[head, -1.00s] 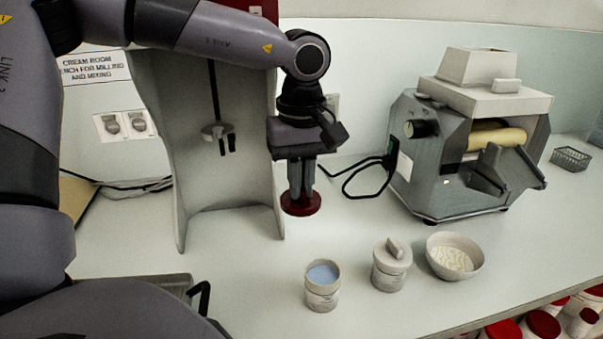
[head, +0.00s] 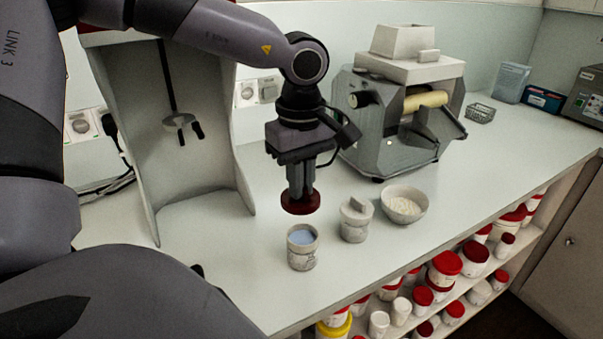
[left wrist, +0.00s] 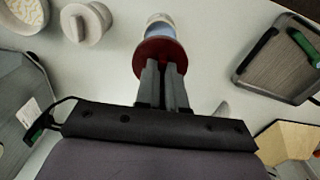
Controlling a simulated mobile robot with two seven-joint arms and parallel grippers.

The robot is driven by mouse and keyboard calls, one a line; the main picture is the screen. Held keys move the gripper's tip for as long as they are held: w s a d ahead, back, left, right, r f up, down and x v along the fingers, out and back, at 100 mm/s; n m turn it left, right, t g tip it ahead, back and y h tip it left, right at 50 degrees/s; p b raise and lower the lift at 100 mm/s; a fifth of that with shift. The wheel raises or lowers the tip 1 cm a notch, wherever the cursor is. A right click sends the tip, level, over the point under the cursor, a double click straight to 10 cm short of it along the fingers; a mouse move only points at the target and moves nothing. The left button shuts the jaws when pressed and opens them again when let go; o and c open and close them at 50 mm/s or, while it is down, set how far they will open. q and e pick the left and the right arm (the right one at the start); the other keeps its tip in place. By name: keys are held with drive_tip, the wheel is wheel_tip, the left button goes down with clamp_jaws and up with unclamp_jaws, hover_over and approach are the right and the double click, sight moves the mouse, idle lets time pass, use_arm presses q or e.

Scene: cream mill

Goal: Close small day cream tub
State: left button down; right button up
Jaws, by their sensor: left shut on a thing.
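My left gripper (head: 300,196) is shut on a round dark red lid (head: 300,203) and holds it in the air, level, above the bench. In the head view the open tub (head: 302,249), a small whitish jar with pale blue cream showing inside, stands upright just below the lid. The lid is apart from the tub. In the left wrist view the lid (left wrist: 160,58) sits at the fingertips and partly hides the tub (left wrist: 160,24) beyond it. My right gripper is not in view.
A lidded grey jar (head: 355,219) and a bowl of white bits (head: 403,205) stand right of the tub. A roller mill (head: 400,125) stands behind them. Shelves below the front edge hold several red-lidded tubs (head: 446,264).

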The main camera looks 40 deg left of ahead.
sight(303, 213)
use_arm(q)
drive_tip(key=shift+s+d+f, duration=0.1)
drive_tip(key=shift+d+f, duration=0.05)
drive_tip(key=shift+d, duration=0.15)
drive_tip(key=shift+f+b, duration=0.85)
drive_tip(key=shift+f, duration=0.6)
wheel_tip(303, 213, down, 3)
drive_tip(key=shift+r+b, duration=0.2)
drive_tip(key=shift+b, duration=0.85)
drive_tip(key=shift+f+b, duration=0.45)
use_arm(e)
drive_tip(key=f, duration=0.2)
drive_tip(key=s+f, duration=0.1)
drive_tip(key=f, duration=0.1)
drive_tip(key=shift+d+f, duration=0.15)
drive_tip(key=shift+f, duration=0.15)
use_arm(q)
drive_tip(key=shift+b, duration=0.5)
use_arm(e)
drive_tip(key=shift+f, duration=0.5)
use_arm(q)
drive_tip(key=shift+f+b, duration=0.5)
drive_tip(key=shift+b, duration=0.4)
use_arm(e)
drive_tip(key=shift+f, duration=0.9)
use_arm(q)
drive_tip(key=c, duration=0.7)
unclamp_jaws()
